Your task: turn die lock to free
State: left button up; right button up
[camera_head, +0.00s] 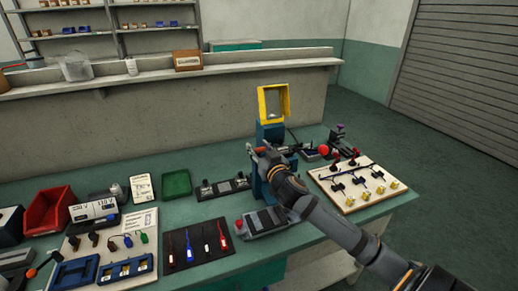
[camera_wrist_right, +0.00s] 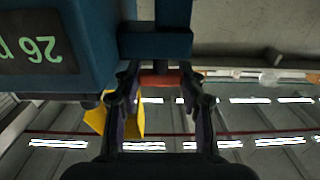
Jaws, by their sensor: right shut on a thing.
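A blue press (camera_head: 270,132) with a yellow frame guard (camera_head: 273,102) on top stands at the back edge of the table. My right gripper (camera_head: 262,153) reaches the front of the press. In the right wrist view, the press body (camera_wrist_right: 70,45) with a dark display fills the upper left. My right gripper (camera_wrist_right: 160,82) is shut on a small red bar (camera_wrist_right: 160,79), likely the die lock handle, just under a blue block. The arm hides most of the bar in the head view, and its exact angle cannot be told. My left gripper is not in view.
Right of the press is a board with red knobs and yellow parts (camera_head: 355,185). Left are a green tray (camera_head: 176,184), a black mat with tools (camera_head: 197,245) and a red bin (camera_head: 50,209). A grey control box (camera_head: 265,222) stands in front, close under my right arm.

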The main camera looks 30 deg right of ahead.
jog(key=o, duration=1.2)
jog(key=shift+c, duration=0.2)
